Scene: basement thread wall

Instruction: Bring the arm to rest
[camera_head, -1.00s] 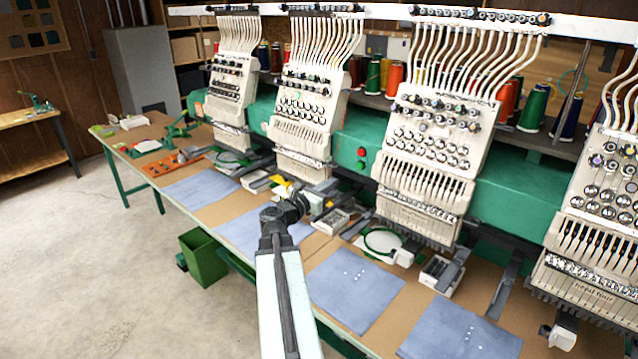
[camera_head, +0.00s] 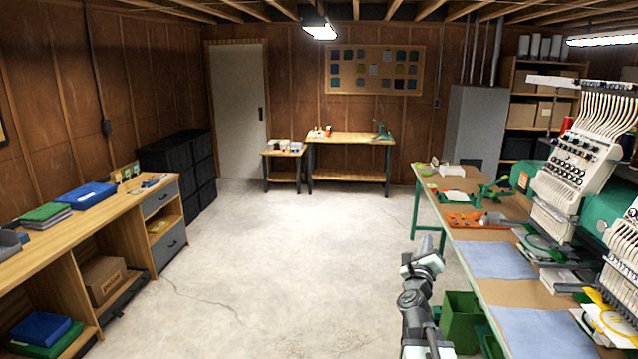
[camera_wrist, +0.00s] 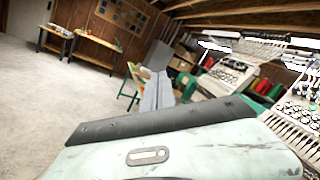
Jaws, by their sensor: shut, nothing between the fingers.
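My gripper (camera_head: 424,262) is at the top of my raised arm, low and right of centre in the head view. It appears over the open floor just left of the long work table (camera_head: 480,236), apart from it and empty. In the wrist view my gripper (camera_wrist: 158,72) shows as grey fingers lying together, pointing away towards the far end of the room. The pale shell of my arm fills the bottom of that view.
A green bin (camera_head: 461,320) stands on the floor close right of my arm. Embroidery machine heads (camera_head: 572,165) line the table's right side. A wooden bench (camera_head: 90,222) runs along the left wall. The middle concrete floor (camera_head: 280,250) is clear, with a small far table (camera_head: 352,148).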

